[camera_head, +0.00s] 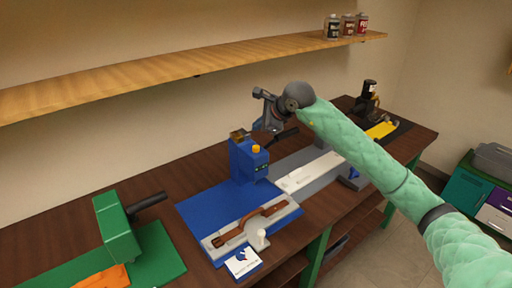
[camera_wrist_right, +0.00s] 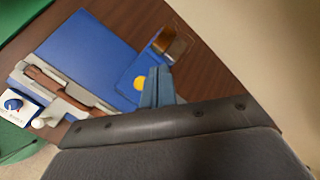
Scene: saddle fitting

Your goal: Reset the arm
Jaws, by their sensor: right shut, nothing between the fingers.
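My right arm comes in from the right in a padded green sleeve. My right gripper (camera_head: 268,108) is above the workbench, beside the top of the blue press (camera_head: 248,160), and is shut and empty. In the right wrist view its shut fingers (camera_wrist_right: 156,88) show in front of the blue press, near its yellow knob (camera_wrist_right: 140,83). My left gripper is not in view.
A blue mat (camera_head: 196,207) carries a grey fixture with a brown saddle-like part (camera_head: 250,220). A green press (camera_head: 118,228) stands at left. A grey rail with a white plate (camera_head: 308,172) lies right of the blue press. A wooden shelf (camera_head: 200,62) runs above.

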